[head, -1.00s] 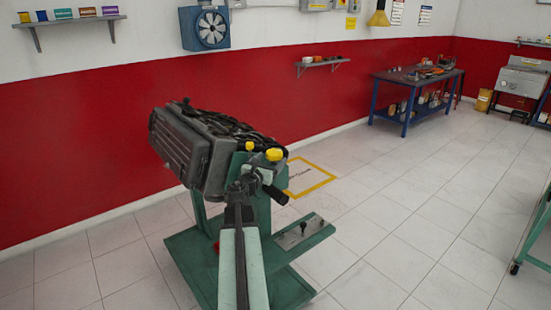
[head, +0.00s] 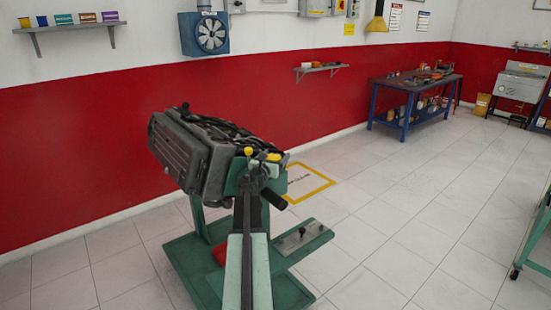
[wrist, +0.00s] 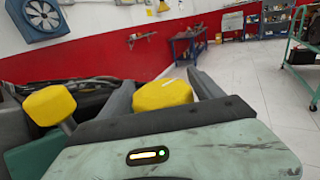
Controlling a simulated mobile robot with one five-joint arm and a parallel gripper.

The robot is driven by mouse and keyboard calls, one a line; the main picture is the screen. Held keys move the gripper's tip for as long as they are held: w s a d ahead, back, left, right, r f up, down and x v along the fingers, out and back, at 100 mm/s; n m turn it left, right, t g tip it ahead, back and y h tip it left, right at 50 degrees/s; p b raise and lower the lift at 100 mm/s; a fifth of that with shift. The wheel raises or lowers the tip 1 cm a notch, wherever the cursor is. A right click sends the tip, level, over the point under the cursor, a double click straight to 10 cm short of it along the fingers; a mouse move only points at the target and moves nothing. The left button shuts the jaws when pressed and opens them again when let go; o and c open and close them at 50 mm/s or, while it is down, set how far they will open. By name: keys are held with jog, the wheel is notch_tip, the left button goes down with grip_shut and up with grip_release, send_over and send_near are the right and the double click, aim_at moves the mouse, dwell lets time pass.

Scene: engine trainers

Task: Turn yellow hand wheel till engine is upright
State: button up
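The grey engine (head: 180,150) hangs tilted on a green stand (head: 200,285) in the head view. Yellow parts of the hand wheel show at its near right side, one yellow knob (head: 248,151) left of another (head: 274,157). In the wrist view one yellow knob (wrist: 162,95) sits between the spread fingers of my gripper (wrist: 162,82); firm contact cannot be made out. The other yellow knob (wrist: 50,105) is outside the left finger. In the head view my gripper (head: 260,166) overlaps the wheel, and my arm hides part of the stand.
A red-and-white wall (head: 80,180) runs close behind the engine. A blue workbench (head: 415,90) stands at the back right, and a green frame (head: 532,235) at the right edge. The tiled floor right of the stand is clear.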

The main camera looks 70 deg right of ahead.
jog(key=c, duration=1)
jog(key=shift+s+a, duration=0.1)
jog(key=shift+a, duration=0.3)
jog(key=shift+c, duration=0.3)
jog(key=shift+d, duration=0.3)
